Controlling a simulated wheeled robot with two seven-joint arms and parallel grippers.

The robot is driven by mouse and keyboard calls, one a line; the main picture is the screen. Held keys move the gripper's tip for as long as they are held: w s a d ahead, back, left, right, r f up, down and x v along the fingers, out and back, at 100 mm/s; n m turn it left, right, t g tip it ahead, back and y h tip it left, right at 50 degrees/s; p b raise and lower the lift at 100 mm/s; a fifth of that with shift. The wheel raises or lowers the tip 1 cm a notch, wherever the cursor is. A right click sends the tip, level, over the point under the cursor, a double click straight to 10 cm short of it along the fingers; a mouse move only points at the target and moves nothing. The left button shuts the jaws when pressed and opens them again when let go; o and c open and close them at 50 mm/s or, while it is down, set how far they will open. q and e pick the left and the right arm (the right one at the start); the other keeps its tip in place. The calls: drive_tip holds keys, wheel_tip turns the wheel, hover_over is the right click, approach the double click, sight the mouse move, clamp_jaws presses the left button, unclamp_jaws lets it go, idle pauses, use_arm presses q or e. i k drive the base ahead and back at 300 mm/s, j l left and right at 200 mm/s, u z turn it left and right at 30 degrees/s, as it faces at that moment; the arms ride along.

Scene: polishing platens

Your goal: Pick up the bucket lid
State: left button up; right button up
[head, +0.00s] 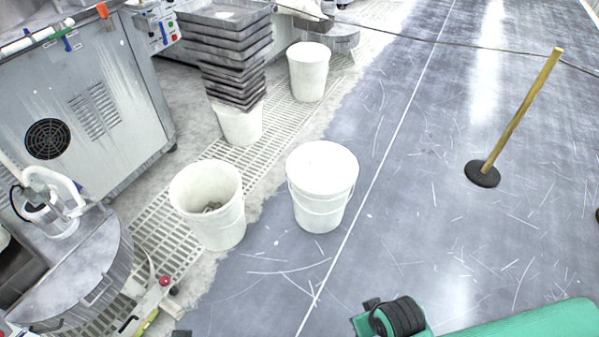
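A round white lid (322,164) lies flat on top of a white bucket (319,214) in the middle of the head view. The bucket stands upright on the grey floor, just left of a thin white floor line. The lid covers the bucket's mouth, so its inside is hidden. Neither of my grippers shows clearly in the view, and nothing is touching the lid.
An open white bucket (222,228) with dark pieces inside stands close on the left. Another white bucket (308,78) and stacked grey trays (228,47) stand behind. Machines line the left. A post (522,112) on a black base stands right. Floor between is clear.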

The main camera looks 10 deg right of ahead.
sight(319, 167)
drive_tip(key=i+z, duration=0.1)
drive_tip(key=z, duration=0.25)
drive_tip(key=i+z, duration=0.1)
drive_tip(key=z, duration=0.25)
drive_tip(key=i+j+z, duration=0.15)
drive_tip(key=i, duration=0.3)
drive_tip(key=i+j+z, duration=0.2)
drive_tip(key=i, duration=0.3)
drive_tip(key=i+j+z, duration=0.15)
drive_tip(key=i+j, duration=0.25)
